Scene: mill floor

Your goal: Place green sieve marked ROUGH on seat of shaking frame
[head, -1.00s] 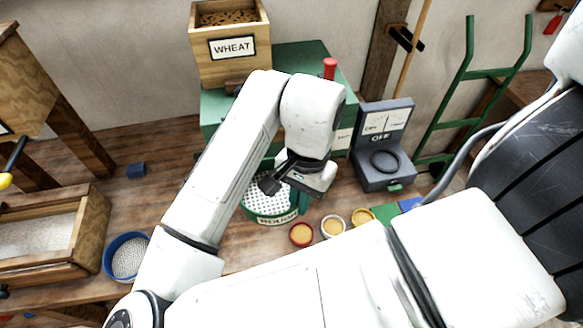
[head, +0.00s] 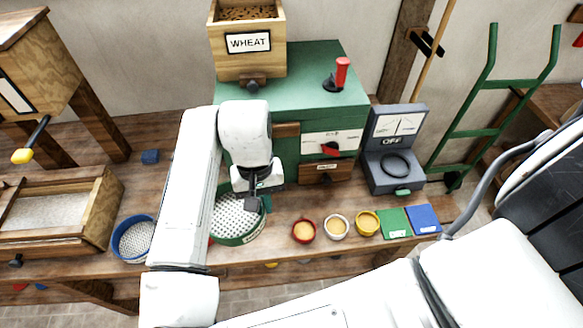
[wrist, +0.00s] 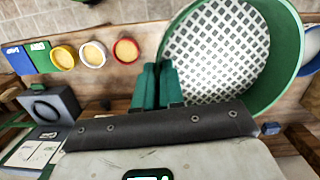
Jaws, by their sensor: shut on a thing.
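The green sieve (head: 232,222) has a pale mesh and a label on its front, too small to read now. It is over the bench between the blue sieve and the small bowls. My gripper (head: 252,206) is at its right side; in the wrist view the teal fingers (wrist: 158,86) are shut on the rim of the green sieve (wrist: 225,50). The sieve looks about level; I cannot tell how far it is above the bench. The shaking frame is not clearly identifiable; an open wooden box (head: 98,222) with a pale inside stands at the left.
A blue sieve (head: 121,252) lies beside the wooden box. Red (head: 303,231), white (head: 337,227) and yellow (head: 367,223) bowls are at right, then green and blue cards. A green mill (head: 300,95) with a WHEAT hopper (head: 248,58) stands behind. A small blue block (head: 150,156) lies at back left.

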